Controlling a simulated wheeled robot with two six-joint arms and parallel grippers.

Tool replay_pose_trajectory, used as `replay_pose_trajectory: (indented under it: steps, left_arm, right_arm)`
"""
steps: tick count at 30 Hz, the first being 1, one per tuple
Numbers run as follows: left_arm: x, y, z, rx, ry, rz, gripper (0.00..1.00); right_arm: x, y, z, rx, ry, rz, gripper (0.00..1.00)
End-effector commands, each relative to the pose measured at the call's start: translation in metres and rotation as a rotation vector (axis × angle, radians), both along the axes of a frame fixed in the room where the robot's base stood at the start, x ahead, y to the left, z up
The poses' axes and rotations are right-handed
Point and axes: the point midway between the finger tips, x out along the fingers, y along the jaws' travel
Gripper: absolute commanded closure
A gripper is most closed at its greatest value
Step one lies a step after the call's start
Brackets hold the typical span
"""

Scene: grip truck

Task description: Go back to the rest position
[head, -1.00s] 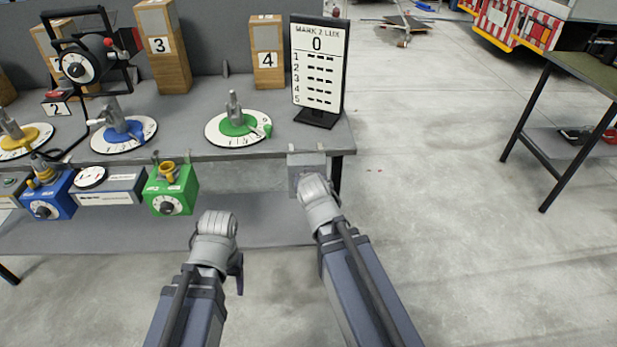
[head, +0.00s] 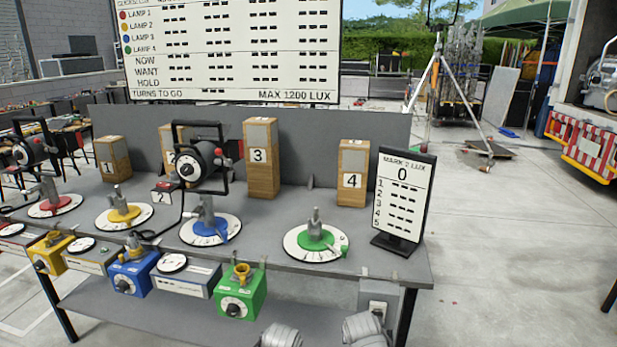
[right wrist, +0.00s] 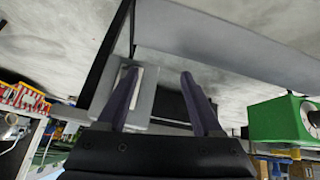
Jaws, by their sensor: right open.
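My right gripper (right wrist: 158,74) is open in the right wrist view, with two dark fingers apart and nothing between them. A grey box with a pale plate (right wrist: 146,100) shows behind its left finger. In the head view, only grey rounded parts of my two arms show at the bottom edge, in front of the bench (head: 290,262). My left gripper is out of view there, and no left wrist view is given.
A green box (head: 238,292) hangs at the bench front; it also shows in the right wrist view (right wrist: 290,120). Lamps, numbered wooden blocks and a lux sign (head: 403,200) stand on the bench. Floor (head: 500,270) right of the bench is clear.

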Motion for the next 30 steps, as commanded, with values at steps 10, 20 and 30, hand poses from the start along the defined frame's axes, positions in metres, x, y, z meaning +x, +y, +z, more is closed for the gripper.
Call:
replay_pose_trajectory:
  steps: [10, 20, 30]
  left_arm:
    - [0.0, 0.0, 0.0, 0.0, 0.0, 0.0, 0.39]
    - [0.0, 0.0, 0.056, 0.0, 0.0, 0.0, 0.39]
    - [0.0, 0.0, 0.117, 0.0, 0.0, 0.001, 0.39]
  right_arm:
    - [-0.125, 0.078, -0.039, -0.063, 0.552, 0.278, 0.32]
    - [-0.154, 0.087, 0.017, -0.075, 0.669, 0.34, 0.32]
    - [-0.153, 0.087, 0.078, -0.074, 0.666, 0.337, 0.32]
